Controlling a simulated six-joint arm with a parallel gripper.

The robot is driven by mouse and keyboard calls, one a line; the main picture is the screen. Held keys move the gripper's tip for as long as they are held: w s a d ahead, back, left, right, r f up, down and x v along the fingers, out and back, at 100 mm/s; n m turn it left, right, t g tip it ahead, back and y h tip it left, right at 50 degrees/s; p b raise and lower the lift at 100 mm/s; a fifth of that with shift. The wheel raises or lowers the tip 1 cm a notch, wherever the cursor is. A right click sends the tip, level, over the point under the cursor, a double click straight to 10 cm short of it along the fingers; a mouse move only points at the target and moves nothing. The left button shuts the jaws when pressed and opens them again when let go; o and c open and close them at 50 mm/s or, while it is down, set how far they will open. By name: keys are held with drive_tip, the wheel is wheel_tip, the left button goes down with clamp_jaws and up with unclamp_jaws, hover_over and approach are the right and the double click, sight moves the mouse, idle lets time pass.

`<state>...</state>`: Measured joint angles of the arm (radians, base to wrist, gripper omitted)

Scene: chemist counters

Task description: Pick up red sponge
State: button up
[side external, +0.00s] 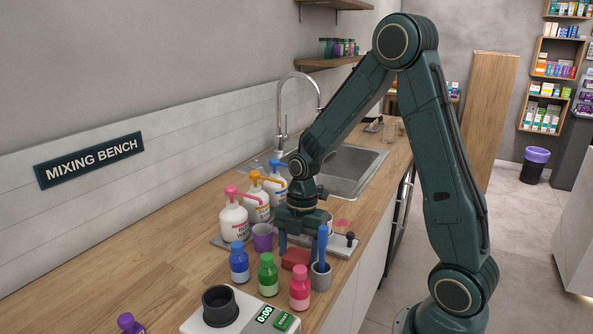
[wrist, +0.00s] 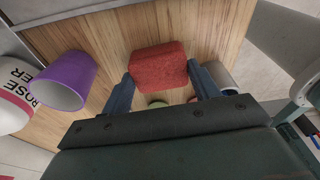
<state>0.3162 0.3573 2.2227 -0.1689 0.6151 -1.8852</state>
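The red sponge (side external: 295,258) is a small red block on the wooden counter, behind the green and pink bottles. In the wrist view the sponge (wrist: 159,66) lies between and slightly beyond the fingertips. My gripper (side external: 303,247) points down over the sponge with its blue fingers apart. In the wrist view the two fingers of my gripper (wrist: 160,80) stand at either side of the sponge's near end. I cannot tell whether they touch it.
A purple cup (side external: 263,237) stands left of my gripper, and a grey cup (side external: 320,276) stands close on its right. Blue (side external: 239,262), green (side external: 267,274) and pink (side external: 299,288) bottles stand in front. Pump bottles (side external: 233,217) stand behind at left. A sink (side external: 350,170) lies farther back.

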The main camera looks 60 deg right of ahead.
sight(298, 254)
drive_tip(key=c, duration=0.4)
drive_tip(key=shift+r, duration=0.1)
wheel_tip(298, 254, up, 20)
drive_tip(key=shift+f, duration=0.1)
idle(0.6)
idle(0.4)
